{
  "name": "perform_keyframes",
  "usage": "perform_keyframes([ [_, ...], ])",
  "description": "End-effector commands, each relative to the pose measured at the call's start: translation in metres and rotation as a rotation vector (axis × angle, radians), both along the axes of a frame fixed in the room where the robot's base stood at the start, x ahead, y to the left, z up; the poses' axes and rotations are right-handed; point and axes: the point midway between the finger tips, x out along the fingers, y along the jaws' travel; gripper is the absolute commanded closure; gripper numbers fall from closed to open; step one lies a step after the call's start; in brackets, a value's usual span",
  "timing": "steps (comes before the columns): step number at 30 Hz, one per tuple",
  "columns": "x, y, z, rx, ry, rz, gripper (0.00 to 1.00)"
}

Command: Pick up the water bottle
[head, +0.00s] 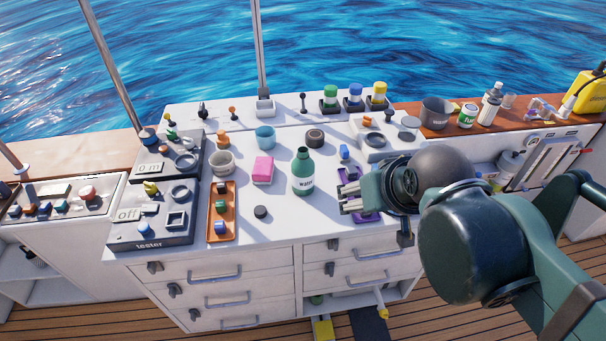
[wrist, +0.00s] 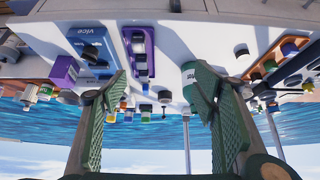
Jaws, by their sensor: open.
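The water bottle (head: 302,176) is green with a pale label and dark cap-like top, and stands upright on the white worktop (head: 285,222) in the head view. My gripper (head: 346,200) is just to the right of it, apart from it, with its fingers pointing left. In the wrist view, which is upside down, my gripper (wrist: 157,84) is open with nothing between its fingertips. There the green bottle (wrist: 190,72) shows beside the right finger, which hides part of it. I cannot tell from this view whether they touch.
A pink block (head: 263,170) and a small black puck (head: 260,212) lie left of the bottle. An orange tray (head: 232,232) is further left. A dark ring (head: 315,138) and a blue cup (head: 265,137) are behind. A purple tray (wrist: 140,55) is close to my gripper. The worktop before the bottle is clear.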

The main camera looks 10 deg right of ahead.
Motion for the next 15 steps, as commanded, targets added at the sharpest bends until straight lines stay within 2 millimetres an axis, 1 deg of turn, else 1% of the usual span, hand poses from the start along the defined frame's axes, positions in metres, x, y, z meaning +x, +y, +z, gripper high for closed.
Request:
perform_keyframes([
  [3,-0.001,0.0,0.013,0.0,0.0,0.0,0.41],
  [11,0.0,0.0,0.035,0.0,0.0,0.0,0.41],
  [15,0.003,0.001,0.033,-0.006,0.008,-0.007,0.41],
])
